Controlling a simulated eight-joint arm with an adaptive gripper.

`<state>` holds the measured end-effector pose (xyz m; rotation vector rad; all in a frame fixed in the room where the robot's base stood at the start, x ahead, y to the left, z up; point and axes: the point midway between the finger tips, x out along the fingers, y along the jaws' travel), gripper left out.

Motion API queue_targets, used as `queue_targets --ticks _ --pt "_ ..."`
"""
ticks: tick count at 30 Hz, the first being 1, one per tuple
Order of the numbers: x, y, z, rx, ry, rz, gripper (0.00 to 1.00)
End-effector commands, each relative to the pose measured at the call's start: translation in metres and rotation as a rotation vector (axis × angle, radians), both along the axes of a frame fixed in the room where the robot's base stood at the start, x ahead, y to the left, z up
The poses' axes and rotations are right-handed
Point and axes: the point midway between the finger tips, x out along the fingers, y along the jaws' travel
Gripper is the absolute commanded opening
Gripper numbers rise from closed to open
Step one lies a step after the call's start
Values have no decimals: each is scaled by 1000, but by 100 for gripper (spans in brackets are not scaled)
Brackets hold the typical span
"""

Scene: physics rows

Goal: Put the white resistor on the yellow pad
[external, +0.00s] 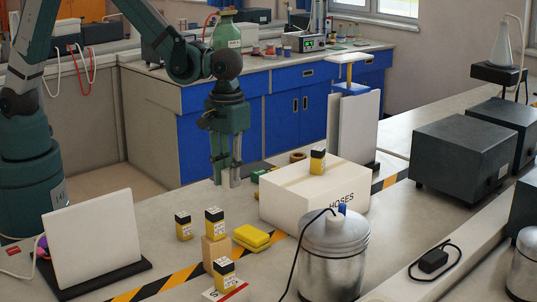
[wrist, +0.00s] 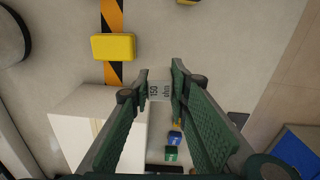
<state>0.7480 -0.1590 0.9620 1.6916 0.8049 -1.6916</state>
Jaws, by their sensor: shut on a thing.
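My gripper (external: 226,182) hangs over the bench, left of the white box, fingers pointing down. In the wrist view my gripper (wrist: 160,88) is shut on a small white block printed "150 ohm", the white resistor (wrist: 160,91), held between the fingertips. In the external view the fingers hide the resistor. The yellow pad (external: 251,238) lies on the bench in front of the box, nearer the camera than my gripper. It also shows in the wrist view (wrist: 113,47), up and left of the resistor, across the striped tape, with nothing on it.
A white box marked HOSES (external: 300,198) stands beside the pad, with a yellow-black block (external: 317,161) on top. Similar blocks stand left of the pad, one on a wooden block (external: 215,252). A metal canister (external: 334,258) and a white panel (external: 92,240) stand in front.

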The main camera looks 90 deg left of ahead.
Motion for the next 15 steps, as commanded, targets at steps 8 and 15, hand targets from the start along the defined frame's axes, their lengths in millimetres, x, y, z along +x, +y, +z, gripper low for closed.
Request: queue_targets --ticks 8,15 --pt "48 -58 13 0 0 -75 7" --pt "64 -80 16 0 0 -101 7"
